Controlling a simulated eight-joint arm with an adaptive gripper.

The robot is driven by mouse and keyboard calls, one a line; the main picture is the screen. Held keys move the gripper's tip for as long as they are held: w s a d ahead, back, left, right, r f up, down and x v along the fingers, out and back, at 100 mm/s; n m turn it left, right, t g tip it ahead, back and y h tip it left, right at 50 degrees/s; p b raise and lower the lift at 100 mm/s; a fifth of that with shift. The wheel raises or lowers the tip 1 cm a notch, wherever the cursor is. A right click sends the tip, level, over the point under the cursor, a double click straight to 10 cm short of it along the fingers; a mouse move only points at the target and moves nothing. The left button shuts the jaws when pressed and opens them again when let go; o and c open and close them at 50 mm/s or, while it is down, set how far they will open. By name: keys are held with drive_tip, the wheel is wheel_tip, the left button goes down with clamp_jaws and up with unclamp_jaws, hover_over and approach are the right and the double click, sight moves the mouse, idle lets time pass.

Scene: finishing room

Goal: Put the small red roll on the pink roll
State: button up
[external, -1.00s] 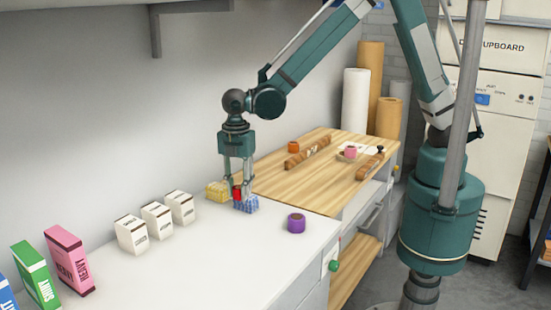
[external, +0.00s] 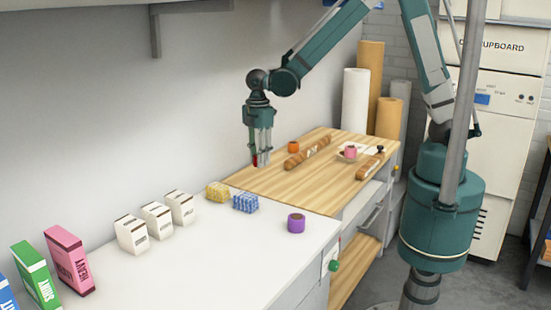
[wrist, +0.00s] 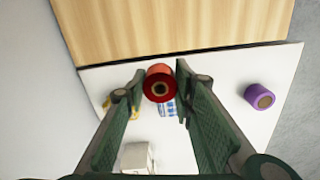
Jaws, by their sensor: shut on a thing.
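The small red roll (external: 255,161) is held between the fingers of my gripper (external: 261,162), in the air over the near left part of the wooden worktop. In the wrist view the red roll (wrist: 160,83) shows its round end with a dark centre hole, between the two green fingers. The pink roll (external: 350,152) sits on a pale flat piece, perhaps a dish or sheet, towards the right side of the wooden worktop (external: 290,190). My gripper is to the left of it and well apart. The pink roll is not in the wrist view.
An orange roll (external: 293,147) and long brown pieces (external: 307,152) lie on the wood.

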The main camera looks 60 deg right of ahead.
drive_tip(key=s+d+r+m+p, duration=0.1)
drive_tip(key=d+r+m, duration=0.15)
drive_tip(key=d, duration=1.15)
drive_tip(key=s+d+r+m+p, duration=0.1)
drive_tip(key=d+m, duration=0.3)
drive_tip(key=d, duration=1)
drive_tip(key=s+d+r+m+p, duration=0.1)
drive_tip(key=s+d+m, duration=0.3)
drive_tip(key=s+d, duration=0.3)
drive_tip(key=s+d+r+m, duration=0.1)
drive_tip(key=s+d+m, duration=0.3)
drive_tip(key=d, duration=1.2)
drive_tip(key=s, duration=0.4)
drive_tip(key=shift+s+d+p, duration=0.25)
drive_tip(key=shift+s+p, duration=0.05)
drive_tip(key=shift+p, duration=0.05)
drive_tip(key=shift+f, duration=0.1)
hover_over(351, 147)
drive_tip(key=shift+d+f+b, duration=0.1)
drive_tip(key=shift+f+b, duration=0.25)
drive_tip(key=shift+f, duration=2.5)
drive_tip(key=shift+f, duration=0.15)
drive_tip(key=shift+f+b, duration=0.3)
drive_tip(key=shift+f, duration=1.65)
drive_tip(key=shift+f, duration=0.1)
